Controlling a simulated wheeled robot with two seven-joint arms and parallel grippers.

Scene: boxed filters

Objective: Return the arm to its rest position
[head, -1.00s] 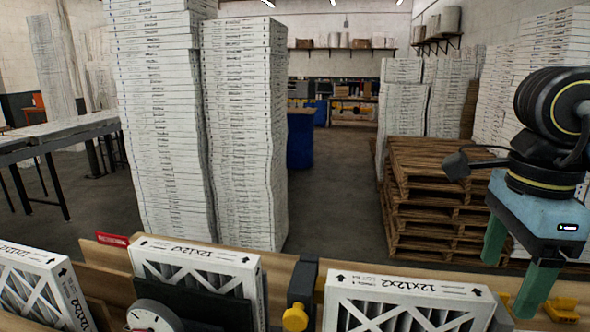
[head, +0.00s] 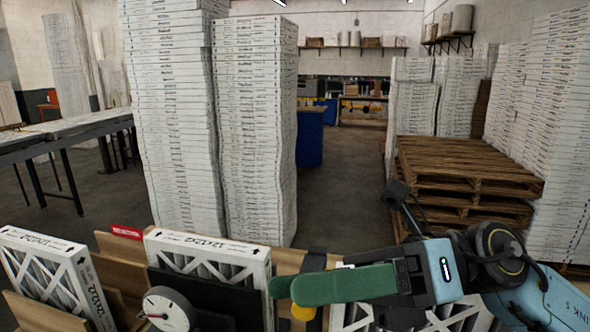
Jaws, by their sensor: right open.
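My right gripper (head: 280,278) is at the lower middle of the head view, with its arm (head: 505,268) coming in from the right. Its two green fingers point left and stand apart with nothing seen between them. They are in front of the right end of the middle boxed filter (head: 205,247), and I cannot tell whether they touch anything. Another filter (head: 52,272) stands upright at the left. A third filter (head: 455,316) is mostly hidden behind my right gripper and wrist. My left gripper is not in view.
A round gauge (head: 167,309) and a wooden rack (head: 122,268) with a red label are low in front. Tall stacks of boxed filters (head: 255,130) stand behind. Wooden pallets (head: 465,165) are at the right, a table (head: 75,130) at the left. Bare floor (head: 345,190) lies between.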

